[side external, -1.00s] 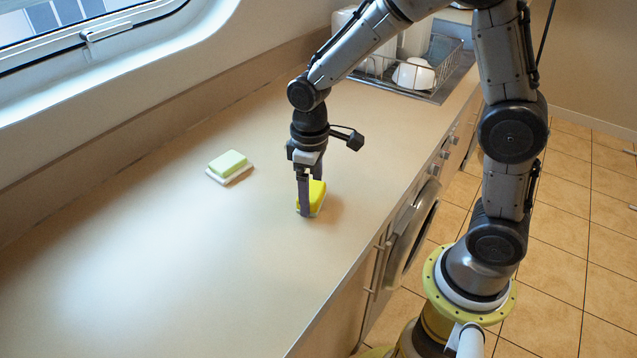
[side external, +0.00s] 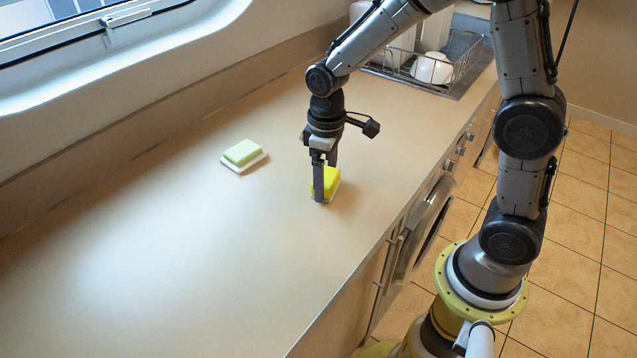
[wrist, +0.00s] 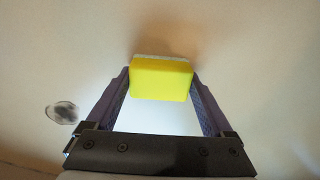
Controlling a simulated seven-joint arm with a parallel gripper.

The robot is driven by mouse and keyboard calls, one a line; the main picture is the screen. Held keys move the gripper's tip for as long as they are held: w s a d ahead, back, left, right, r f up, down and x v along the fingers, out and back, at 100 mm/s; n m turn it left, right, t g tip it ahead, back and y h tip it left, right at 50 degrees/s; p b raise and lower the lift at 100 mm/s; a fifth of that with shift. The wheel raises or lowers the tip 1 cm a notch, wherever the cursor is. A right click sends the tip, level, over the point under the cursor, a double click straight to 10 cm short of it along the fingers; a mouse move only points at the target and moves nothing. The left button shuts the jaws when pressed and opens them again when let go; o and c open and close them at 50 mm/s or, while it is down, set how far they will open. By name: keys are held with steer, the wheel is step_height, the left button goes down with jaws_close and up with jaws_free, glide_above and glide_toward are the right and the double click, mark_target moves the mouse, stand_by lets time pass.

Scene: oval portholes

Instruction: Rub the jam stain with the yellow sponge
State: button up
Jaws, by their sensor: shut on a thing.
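The yellow sponge (side external: 329,180) has a pale layer along one side. My gripper (side external: 322,184) is shut on it, with a finger on either side. In the side view the sponge is at or just above the countertop; I cannot tell if it touches. The wrist view shows the sponge (wrist: 161,78) between the fingertips. A small dark oval spot (wrist: 62,112), which looks like the jam stain, lies on the counter left of my gripper in the wrist view, apart from the sponge. In the side view, a faint brownish mark (side external: 303,134) shows beside my wrist, perhaps the same spot.
A pale green sponge with a white base (side external: 243,155) lies on the counter, left of my gripper. A wire dish rack (side external: 468,62) with a white bowl (side external: 432,68) stands at the far end. The counter (side external: 150,260) is clear in front and to the left.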

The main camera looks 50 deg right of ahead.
mark_target(312, 203)
steer(key=shift+d, duration=2.8)
steer(key=shift+a, duration=5.05)
steer(key=shift+a+r, duration=0.15)
step_height(312, 203, up, 8)
